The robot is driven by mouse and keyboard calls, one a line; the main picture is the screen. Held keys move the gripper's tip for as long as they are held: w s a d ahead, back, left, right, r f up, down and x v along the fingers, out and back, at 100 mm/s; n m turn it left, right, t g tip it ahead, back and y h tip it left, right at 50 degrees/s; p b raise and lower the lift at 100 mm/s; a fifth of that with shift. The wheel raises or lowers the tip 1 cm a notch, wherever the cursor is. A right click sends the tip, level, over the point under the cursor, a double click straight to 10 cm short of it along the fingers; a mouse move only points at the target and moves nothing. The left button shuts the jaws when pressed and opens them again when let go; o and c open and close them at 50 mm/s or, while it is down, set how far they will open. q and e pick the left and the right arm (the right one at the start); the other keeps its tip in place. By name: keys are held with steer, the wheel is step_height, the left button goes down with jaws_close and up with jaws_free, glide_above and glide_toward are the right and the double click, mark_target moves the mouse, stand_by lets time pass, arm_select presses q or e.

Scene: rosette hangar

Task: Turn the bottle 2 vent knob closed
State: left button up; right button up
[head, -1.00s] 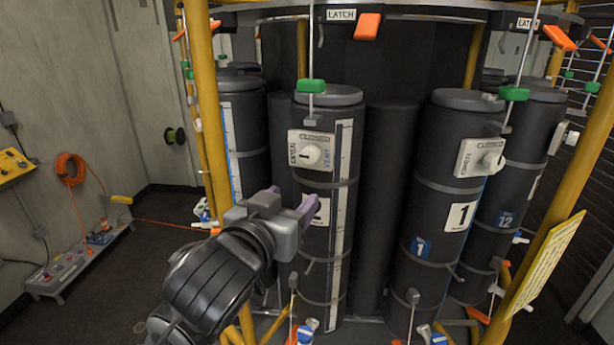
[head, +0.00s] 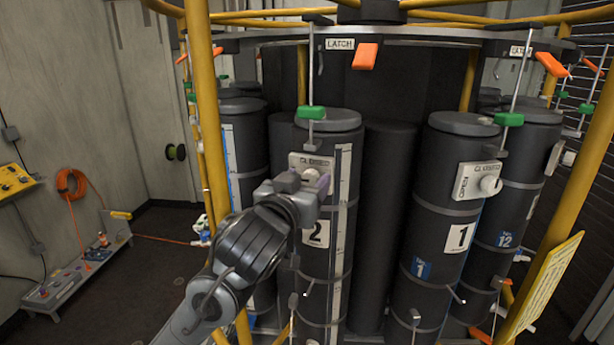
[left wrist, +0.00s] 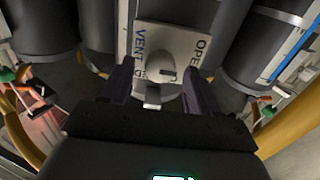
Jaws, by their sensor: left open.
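Bottle 2 (head: 332,262) is a tall black cylinder with a white "2" label at the centre of the head view. Its white vent plate (head: 300,160) is near the top, and my left gripper (head: 324,184) hides its knob there. Contact cannot be told. My right gripper is not in view.
Bottle 1 (head: 432,235), with its own vent knob (head: 490,185), stands to the right. A green handle (head: 311,112) on a rod is just above bottle 2's plate. Yellow frame posts (head: 207,110) stand to the left and right. An orange latch tab (head: 365,56) hangs from the top rim.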

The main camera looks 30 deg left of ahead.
arm_select(q)
steer(key=shift+w+a, duration=0.1)
steer(key=shift+w, duration=0.35)
steer(key=c, duration=1)
steer(key=shift+c, duration=0.2)
